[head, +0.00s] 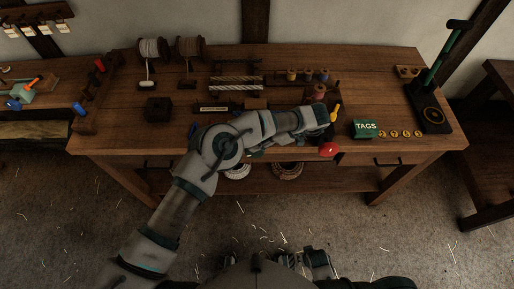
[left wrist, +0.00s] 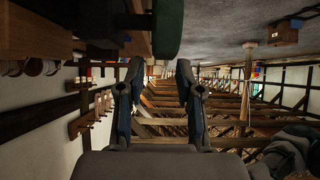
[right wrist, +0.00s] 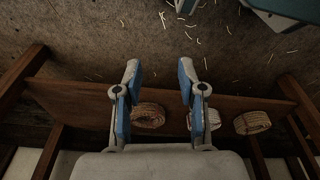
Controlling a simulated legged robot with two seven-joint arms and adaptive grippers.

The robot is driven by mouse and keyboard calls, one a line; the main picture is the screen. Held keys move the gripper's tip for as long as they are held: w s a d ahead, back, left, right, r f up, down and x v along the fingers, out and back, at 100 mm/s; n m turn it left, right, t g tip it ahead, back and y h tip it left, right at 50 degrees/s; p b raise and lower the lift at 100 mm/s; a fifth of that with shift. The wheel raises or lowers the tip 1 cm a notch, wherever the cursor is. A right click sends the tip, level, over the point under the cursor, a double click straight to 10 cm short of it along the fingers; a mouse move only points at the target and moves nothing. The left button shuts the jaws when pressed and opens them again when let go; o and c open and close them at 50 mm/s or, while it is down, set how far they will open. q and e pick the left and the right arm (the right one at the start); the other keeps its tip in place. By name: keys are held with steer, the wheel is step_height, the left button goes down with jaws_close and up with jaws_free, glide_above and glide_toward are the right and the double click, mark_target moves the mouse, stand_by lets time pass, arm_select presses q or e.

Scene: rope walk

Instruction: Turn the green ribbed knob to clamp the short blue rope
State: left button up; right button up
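My left arm reaches across the front of the bench in the head view, and its hand (head: 318,118) ends near a yellow-tipped item. In the left wrist view my left gripper (left wrist: 161,72) is open with nothing between its fingers. A dark green rounded piece (left wrist: 168,28), possibly the green knob, is close by at the top of that view; its ribs cannot be made out. A small blue piece (head: 192,130), possibly the blue rope, shows beside my left arm. My arm may hide the clamp. My right gripper (right wrist: 159,75) is open and empty in the right wrist view.
A red round knob (head: 329,149) is at the bench's front edge. A green TAGS box (head: 365,129) and a stand with a green pole (head: 432,110) are at the right. Rope coils (right wrist: 148,115) lie on the lower shelf (right wrist: 80,104). Spools (head: 152,49) stand behind.

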arm_select(q)
step_height(320, 180, up, 3)
steer(key=shift+r, duration=0.15)
steer(key=shift+d, duration=0.1)
steer(key=shift+f, duration=0.2)
steer(key=shift+s+f+g+h, duration=0.25)
steer(key=shift+g+h, duration=0.05)
steer(key=shift+h, duration=0.6)
steer(key=h, duration=0.1)
steer(key=r+h, duration=0.1)
steer(key=h+p, duration=0.1)
steer(key=h, duration=0.1)
steer(key=shift+s+d+r+m, duration=0.1)
steer(key=shift+s+r+m, duration=0.15)
steer(key=shift+r+m, duration=0.1)
step_height(320, 180, up, 8)
steer(key=a+h, duration=0.1)
steer(key=h, duration=0.4)
steer(key=f, duration=1.7)
steer(key=shift+w+f, duration=0.2)
steer(key=shift+w, duration=0.2)
steer(key=shift+f, duration=0.1)
arm_select(e)
steer(key=shift+s+d+f, duration=0.1)
steer(key=shift+s+f, duration=0.1)
steer(key=shift+f, duration=0.25)
steer(key=shift+s+d+f, duration=0.1)
steer(key=shift+s+f, duration=0.05)
steer(key=shift+f, duration=0.3)
